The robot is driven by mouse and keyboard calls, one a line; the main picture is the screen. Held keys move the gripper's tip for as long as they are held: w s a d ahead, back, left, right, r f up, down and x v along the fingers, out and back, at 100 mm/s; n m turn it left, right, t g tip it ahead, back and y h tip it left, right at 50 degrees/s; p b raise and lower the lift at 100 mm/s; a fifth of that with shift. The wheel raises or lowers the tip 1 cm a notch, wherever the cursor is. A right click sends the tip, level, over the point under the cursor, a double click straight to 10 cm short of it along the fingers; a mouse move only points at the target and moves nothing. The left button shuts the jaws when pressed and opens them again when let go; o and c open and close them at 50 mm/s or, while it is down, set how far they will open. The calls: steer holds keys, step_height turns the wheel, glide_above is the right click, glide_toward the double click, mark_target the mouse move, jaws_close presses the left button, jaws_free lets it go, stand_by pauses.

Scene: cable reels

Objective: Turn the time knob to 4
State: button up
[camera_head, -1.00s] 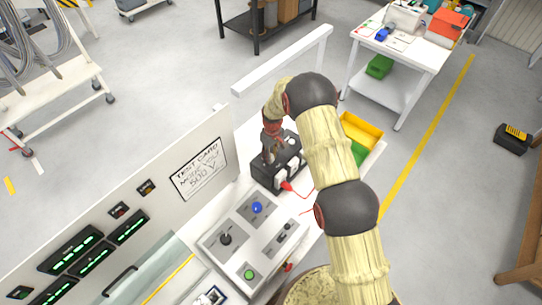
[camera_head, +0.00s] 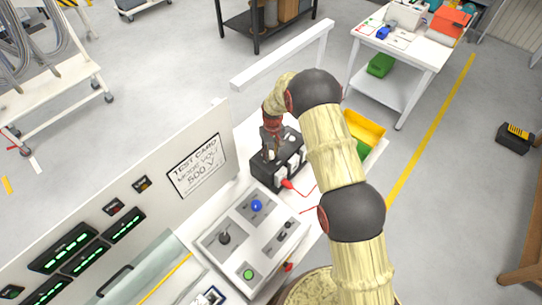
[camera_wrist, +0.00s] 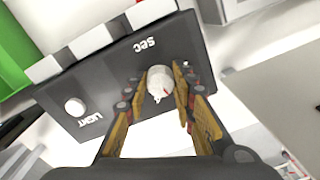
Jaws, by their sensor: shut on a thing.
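A second white knob (camera_wrist: 75,106) sits on the same black tester (camera_wrist: 115,75), near an upside-down label. In the head view my gripper (camera_head: 270,152) reaches down onto the black tester (camera_head: 262,175), and the arm and gripper hide the time knob there.
A grey control panel (camera_head: 222,258) with a blue button, a black knob and a green button lies in front of the tester. A test card (camera_head: 197,165) reads 500 V. Yellow (camera_head: 367,130) and green bins stand right of it. A red lead runs from the tester.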

mark_target(271, 154)
steer(key=m+b, duration=0.3)
steer(key=shift+f+m, duration=0.15)
steer(key=shift+m, duration=0.15)
steer(key=m+b, duration=0.3)
steer(key=m, duration=0.2)
steer(key=shift+a+b, duration=0.15)
steer(key=shift+b, duration=0.2)
steer(key=shift+r+m, duration=0.2)
steer(key=shift+m, duration=0.1)
steer(key=o, duration=1.1)
steer(key=shift+c, duration=0.2)
steer(key=shift+o, duration=0.5)
step_height(271, 154, up, 12)
steer(key=shift+s, duration=0.1)
